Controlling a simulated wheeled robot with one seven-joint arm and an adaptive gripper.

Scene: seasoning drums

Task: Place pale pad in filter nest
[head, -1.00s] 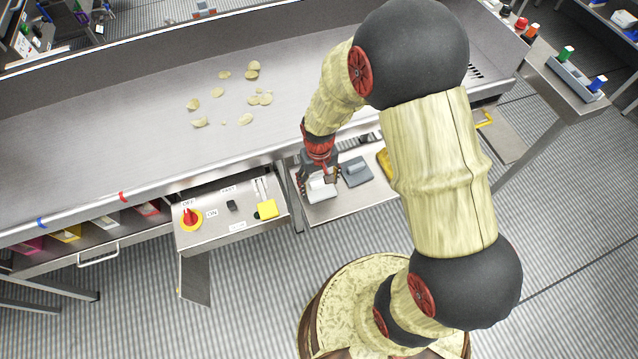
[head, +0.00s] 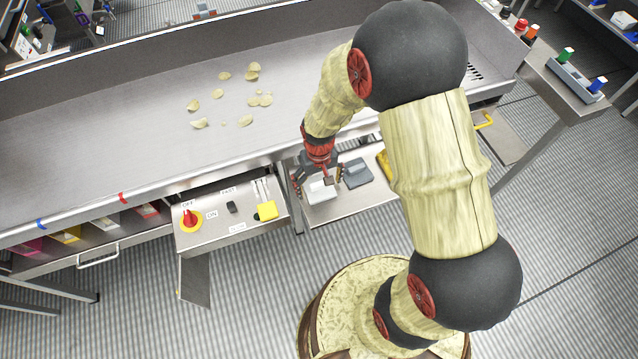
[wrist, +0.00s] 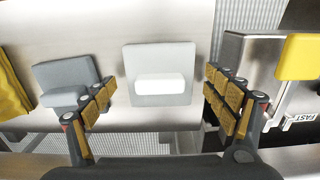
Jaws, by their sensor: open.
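The pale pad (head: 321,192) is a light square plate with a white raised block on top. It lies flat on a small metal shelf below the bench edge and also shows in the wrist view (wrist: 160,60). My gripper (head: 318,184) is above it with its fingers spread wide. In the wrist view my gripper (wrist: 163,98) has one finger on each side of the pad, with visible gaps and nothing held. A dark grey pad (wrist: 66,76) with a grey block lies to the left in that view. I cannot make out a separate filter nest.
A control box (head: 232,210) with a red knob and a yellow block stands left of the shelf. A yellow item (head: 384,163) lies beyond the grey pad (head: 356,172). Several chips (head: 252,73) are scattered on the bench tray (head: 90,150).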

